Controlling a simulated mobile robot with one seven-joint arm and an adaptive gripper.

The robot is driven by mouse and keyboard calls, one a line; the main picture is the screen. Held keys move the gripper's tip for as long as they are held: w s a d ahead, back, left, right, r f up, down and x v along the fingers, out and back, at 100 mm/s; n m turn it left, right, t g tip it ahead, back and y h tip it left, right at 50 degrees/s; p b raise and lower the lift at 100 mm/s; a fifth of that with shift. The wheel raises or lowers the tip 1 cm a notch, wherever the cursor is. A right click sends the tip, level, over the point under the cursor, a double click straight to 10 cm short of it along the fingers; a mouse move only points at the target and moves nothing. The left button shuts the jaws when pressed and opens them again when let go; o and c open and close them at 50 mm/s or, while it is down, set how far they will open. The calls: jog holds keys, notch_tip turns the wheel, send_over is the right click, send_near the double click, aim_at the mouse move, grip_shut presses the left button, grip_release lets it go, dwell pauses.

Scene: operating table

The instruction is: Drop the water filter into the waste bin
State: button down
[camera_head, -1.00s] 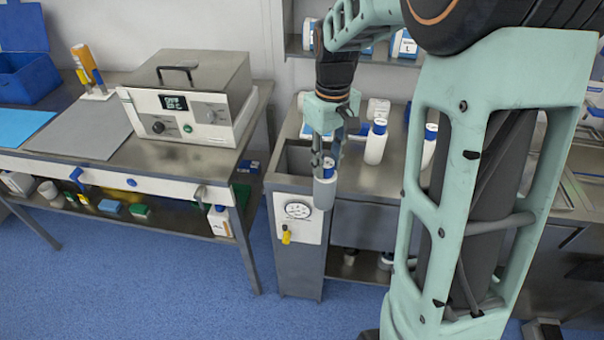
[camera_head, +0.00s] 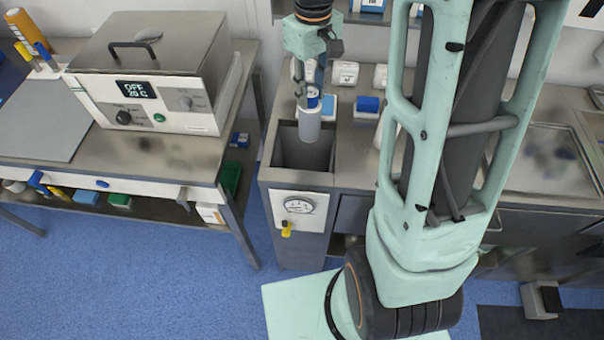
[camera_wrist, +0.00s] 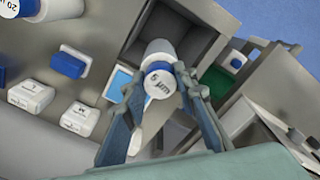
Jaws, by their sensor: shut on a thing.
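The water filter (camera_head: 310,126) is a pale grey-white cylinder with a blue ring at its top. My gripper (camera_head: 308,92) is shut on its upper end and holds it upright in the head view. In the wrist view my gripper (camera_wrist: 160,82) has a finger on each side of the filter (camera_wrist: 158,52), whose end reads "5 µm". The waste bin (camera_head: 285,160) is a square metal opening in the counter. In the head view the filter overlaps the back part of this opening; its exact height above the rim is hard to tell. In the wrist view the bin (camera_wrist: 190,28) lies beyond the filter.
A white container with a blue lid (camera_head: 367,107) and white jars (camera_head: 345,73) stand on the counter right of and behind the bin. A bath-like device (camera_head: 150,75) stands on the left table. A gap separates that table from the bin cabinet.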

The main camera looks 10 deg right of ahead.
aim_at(310, 110)
jog(key=shift+s+f+b, duration=0.1)
jog(key=shift+f+b, duration=2.05)
jog(key=shift+f, duration=0.75)
jog(key=c, duration=1.5)
grip_release()
jog(key=shift+r, duration=0.1)
notch_tip(310, 110, up, 12)
jog(key=shift+d, duration=0.1)
